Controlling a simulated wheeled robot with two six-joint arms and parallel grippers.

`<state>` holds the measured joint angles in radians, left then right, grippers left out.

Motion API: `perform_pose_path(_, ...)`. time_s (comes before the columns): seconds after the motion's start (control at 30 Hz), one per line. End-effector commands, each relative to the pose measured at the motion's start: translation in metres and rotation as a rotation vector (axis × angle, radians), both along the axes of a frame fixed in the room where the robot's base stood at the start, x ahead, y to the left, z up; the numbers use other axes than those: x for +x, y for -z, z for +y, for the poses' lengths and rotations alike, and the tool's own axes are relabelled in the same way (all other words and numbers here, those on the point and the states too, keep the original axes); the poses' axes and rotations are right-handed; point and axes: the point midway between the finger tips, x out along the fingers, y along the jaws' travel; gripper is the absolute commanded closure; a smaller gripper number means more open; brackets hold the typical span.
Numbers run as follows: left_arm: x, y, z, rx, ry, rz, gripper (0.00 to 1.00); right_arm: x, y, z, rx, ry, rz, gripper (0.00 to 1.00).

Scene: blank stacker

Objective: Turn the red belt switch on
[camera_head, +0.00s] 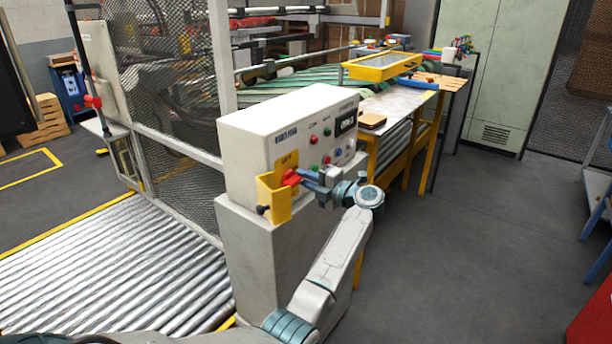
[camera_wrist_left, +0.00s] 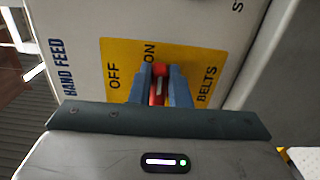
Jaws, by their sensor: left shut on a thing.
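The red belt switch (camera_head: 291,177) is on a yellow plate on the front of the white control box (camera_head: 248,146). In the left wrist view the red switch handle (camera_wrist_left: 158,71) lies between my two blue-grey fingers. The yellow plate (camera_wrist_left: 122,54) there reads OFF, ON and BELTS. The visible part of the handle lines up roughly with ON; its lower part is partly hidden by the fingers. My left gripper (camera_head: 308,180) is shut on the handle, coming from the right in the head view. My right gripper is not in view.
A yellow bracket (camera_head: 270,198) with a black knob sticks out beside the switch. Buttons and a dark display (camera_head: 346,123) are on the box to the right. A roller conveyor (camera_head: 120,262) and mesh fence (camera_head: 175,130) stand left. Grey floor (camera_head: 470,230) is clear to the right.

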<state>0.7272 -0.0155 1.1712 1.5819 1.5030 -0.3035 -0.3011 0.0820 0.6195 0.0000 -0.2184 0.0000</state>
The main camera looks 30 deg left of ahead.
Motion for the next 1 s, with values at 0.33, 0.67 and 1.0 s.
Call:
perform_pose_path(0.33, 0.0004, 0.0002, 0.0002, 0.004, 0.002, 0.041, 1.00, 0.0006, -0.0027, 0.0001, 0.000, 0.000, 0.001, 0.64)
perform_pose_path(0.67, 0.0003, 0.0005, 0.0002, 0.004, 0.001, 0.041, 0.74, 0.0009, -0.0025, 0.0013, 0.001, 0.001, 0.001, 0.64)
perform_pose_path(1.0, 0.0001, 0.0012, -0.0005, 0.003, 0.001, 0.040, 0.62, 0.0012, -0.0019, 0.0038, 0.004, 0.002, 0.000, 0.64)
